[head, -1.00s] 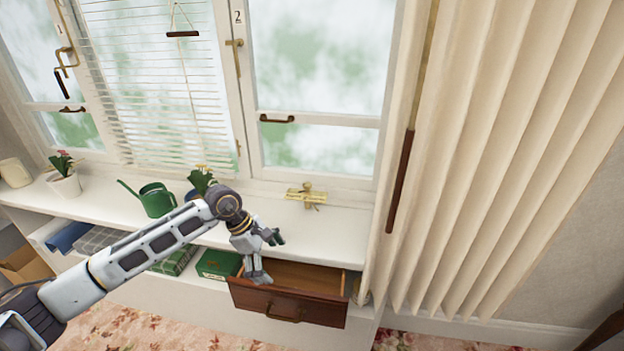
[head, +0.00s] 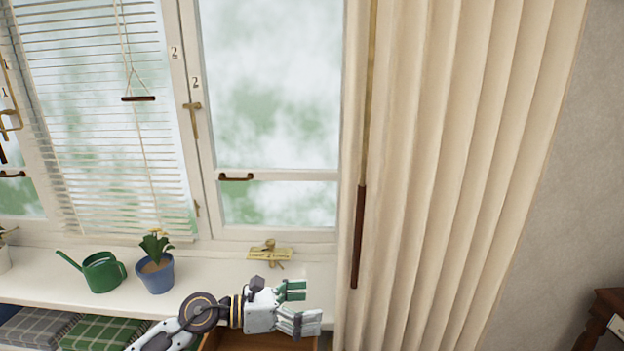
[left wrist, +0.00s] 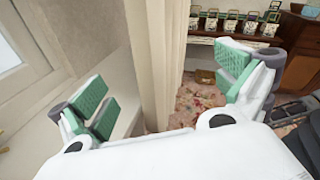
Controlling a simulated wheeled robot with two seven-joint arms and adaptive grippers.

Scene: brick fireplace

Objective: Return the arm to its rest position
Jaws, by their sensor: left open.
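My left gripper (head: 294,306) is at the bottom of the head view, its arm coming in from the lower left. It is above the open wooden drawer (head: 232,341), in front of the white sill (head: 212,272). In the left wrist view the two green-padded fingers (left wrist: 168,88) are spread wide with nothing between them. Beyond them hang the cream curtain's folds. My right gripper is not in view.
A blue flowerpot (head: 156,275) and a green watering can (head: 103,272) stand on the sill, left of the gripper. A brass piece (head: 270,253) lies near the window. The cream curtain (head: 440,200) hangs at right. A wooden cabinet (left wrist: 298,52) stands beyond the curtain.

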